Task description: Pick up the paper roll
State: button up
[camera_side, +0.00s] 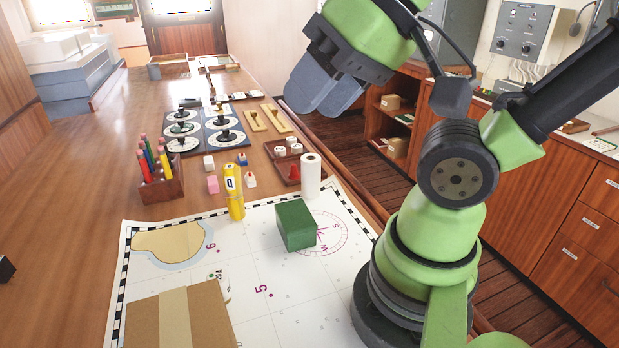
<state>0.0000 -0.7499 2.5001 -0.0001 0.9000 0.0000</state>
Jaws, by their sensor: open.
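The paper roll (311,176) is a white upright cylinder at the far right edge of the chart, with a small dark hole in its top. A green box (295,225) stands just in front of it. My gripper (316,100) is high above the table, up and to the right of the roll, and well apart from it. Its grey fingers point down and to the left. They hold nothing that I can see, though the gap between them is hard to make out from this side.
A yellow bottle (233,192) stands left of the roll. A red tray (284,172) with small pieces lies close behind it. A pencil holder (160,184) and a cardboard box (180,318) are further left and in front. The chart's middle (262,270) is clear.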

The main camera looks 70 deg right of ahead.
jog(key=o, duration=0.7)
jog(key=shift+c, duration=0.2)
jog(key=n+g+h, duration=0.2)
jog(key=n+g, duration=0.4)
jog(key=g, duration=0.1)
send_over(311, 158)
jog(key=a, duration=0.2)
jog(key=f, duration=1.4)
jog(key=shift+d+f, duration=0.25)
jog(key=shift+f, duration=0.1)
jog(key=shift+n, duration=0.3)
jog(key=f, duration=0.2)
jog(key=d+f, duration=0.1)
jog(key=f, duration=0.3)
jog(key=shift+s+d, duration=0.25)
jog(key=shift+d, duration=0.05)
jog(key=shift+w+f, duration=0.2)
jog(key=shift+f, duration=2.75)
